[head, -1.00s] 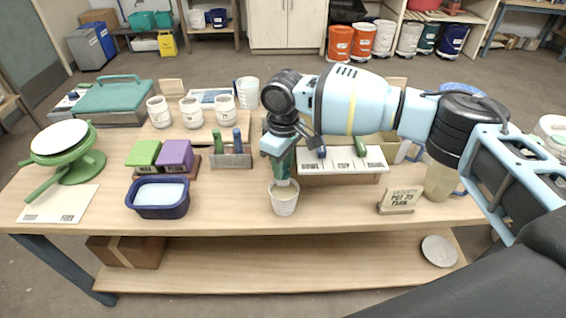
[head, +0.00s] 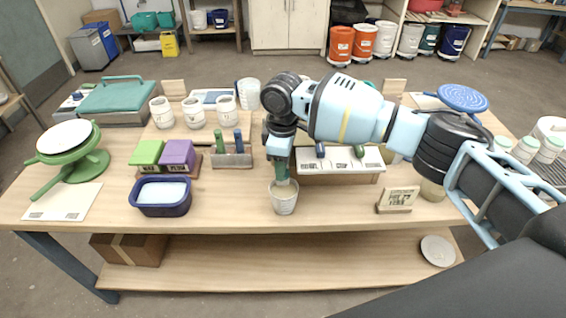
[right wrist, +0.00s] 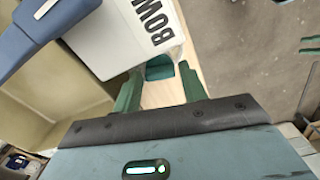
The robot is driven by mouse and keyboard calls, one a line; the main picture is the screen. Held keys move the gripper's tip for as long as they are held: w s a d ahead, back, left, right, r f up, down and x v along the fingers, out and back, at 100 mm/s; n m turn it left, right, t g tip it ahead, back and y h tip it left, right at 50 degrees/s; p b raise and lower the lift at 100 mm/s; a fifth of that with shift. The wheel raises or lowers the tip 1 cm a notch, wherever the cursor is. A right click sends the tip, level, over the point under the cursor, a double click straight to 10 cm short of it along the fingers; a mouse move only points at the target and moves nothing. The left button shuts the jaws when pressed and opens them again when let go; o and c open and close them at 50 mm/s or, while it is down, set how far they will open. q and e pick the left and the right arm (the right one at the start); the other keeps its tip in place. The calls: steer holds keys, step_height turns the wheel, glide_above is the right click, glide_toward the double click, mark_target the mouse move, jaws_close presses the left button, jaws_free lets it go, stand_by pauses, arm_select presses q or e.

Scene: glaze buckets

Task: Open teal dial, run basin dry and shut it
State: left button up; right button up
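In the right wrist view a teal part (right wrist: 160,68), possibly the dial, shows between the fingertips, beside the plate reading "BOW" (right wrist: 140,30). I cannot tell whether the fingers press on it. The basin's inside (right wrist: 50,95) shows brownish; its liquid level is unclear. My left gripper is out of view.
A navy tub (head: 161,196) and green and purple blocks (head: 178,154) stand to the left. Several white cups (head: 195,112) are behind. A small sign (head: 397,200) stands to the right. The table front beside the cup is clear.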

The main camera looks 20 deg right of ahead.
steer(key=shift+r, duration=0.35)
step_height(320, 180, up, 6)
steer(key=shift+r, duration=0.55)
